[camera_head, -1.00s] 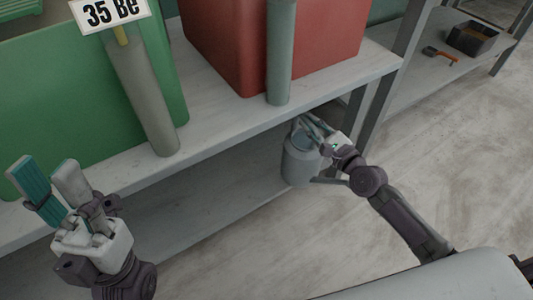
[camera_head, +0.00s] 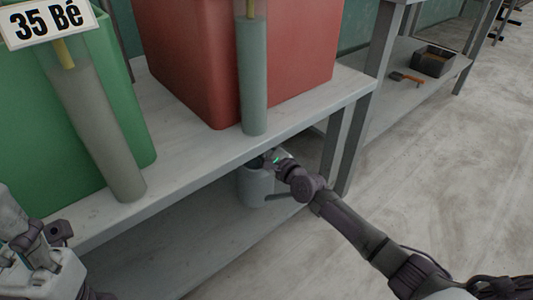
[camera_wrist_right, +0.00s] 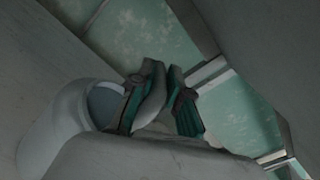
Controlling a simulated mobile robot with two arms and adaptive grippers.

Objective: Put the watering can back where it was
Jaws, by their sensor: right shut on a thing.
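The grey watering can (camera_head: 256,188) is under the bench top, just above or on the lower shelf (camera_head: 190,270); I cannot tell whether it touches the shelf. The bench top hides its upper part. My right gripper (camera_head: 272,157) reaches in from the right and is shut on the can's handle. In the right wrist view the can's body (camera_wrist_right: 45,140) is at the left, and the gripper's fingers (camera_wrist_right: 160,90) close around the handle. My left gripper (camera_head: 18,225) is at the lower left, partly cut off by the picture edge, and its fingers are unclear.
A green bin (camera_head: 130,125) and a red bin (camera_head: 290,50) stand on the bench top (camera_head: 205,150), with two upright tubes in front. A bench leg (camera_head: 352,140) stands right of the can. The floor at the right is clear.

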